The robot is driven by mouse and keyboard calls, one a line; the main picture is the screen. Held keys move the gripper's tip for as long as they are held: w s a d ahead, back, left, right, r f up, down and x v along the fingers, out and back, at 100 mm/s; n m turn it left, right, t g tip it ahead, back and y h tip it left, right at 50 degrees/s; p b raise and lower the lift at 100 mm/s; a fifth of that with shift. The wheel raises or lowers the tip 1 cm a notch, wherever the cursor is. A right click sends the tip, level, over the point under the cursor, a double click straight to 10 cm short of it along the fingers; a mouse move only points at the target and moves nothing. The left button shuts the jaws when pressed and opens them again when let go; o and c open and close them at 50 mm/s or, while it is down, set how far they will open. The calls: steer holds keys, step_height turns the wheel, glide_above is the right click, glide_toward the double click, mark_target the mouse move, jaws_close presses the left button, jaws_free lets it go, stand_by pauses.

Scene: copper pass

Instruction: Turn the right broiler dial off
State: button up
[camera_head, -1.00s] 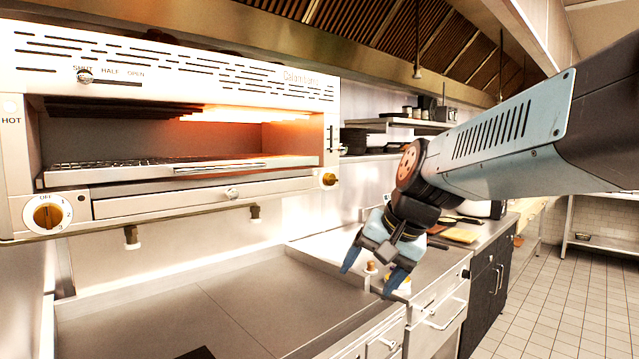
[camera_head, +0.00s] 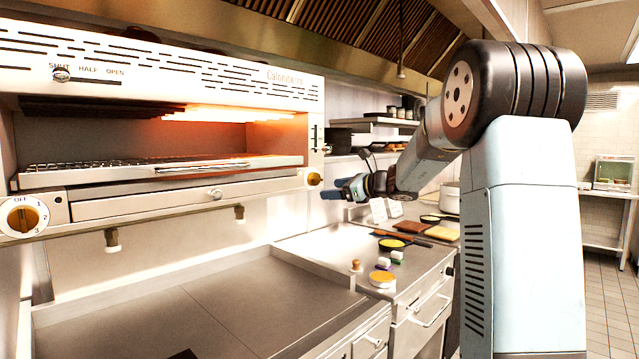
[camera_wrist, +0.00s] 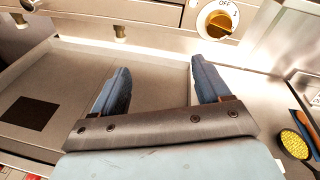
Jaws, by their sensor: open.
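The broiler (camera_head: 205,212) has a brass right dial (camera_head: 314,179) at the right end of its front, seen edge-on. In the wrist view, this right dial (camera_wrist: 217,22) is a brass knob on a white disc with OFF printed above it. Its exact setting is too small to tell. My gripper (camera_head: 332,189) is just right of the dial in the head view. In the wrist view my gripper (camera_wrist: 160,66) has its two blue fingers spread and empty. The dial lies beyond the right fingertip, apart from it, not between the fingers.
A left dial (camera_head: 22,217) sits at the broiler's left end. A flat griddle (camera_head: 180,310) lies below the broiler. Pans (camera_head: 392,244), a yellow-topped tub (camera_head: 382,279) and boards (camera_head: 442,233) stand on the counter to the right.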

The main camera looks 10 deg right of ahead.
mark_target(319, 181)
steer(key=w+d+m+t, duration=0.3)
steer(key=w+d+m, duration=0.2)
steer(key=w+d, duration=0.15)
steer(key=x, duration=1.3)
steer(key=shift+w+f, duration=0.1)
steer(key=shift+f, duration=0.1)
steer(key=c, duration=1)
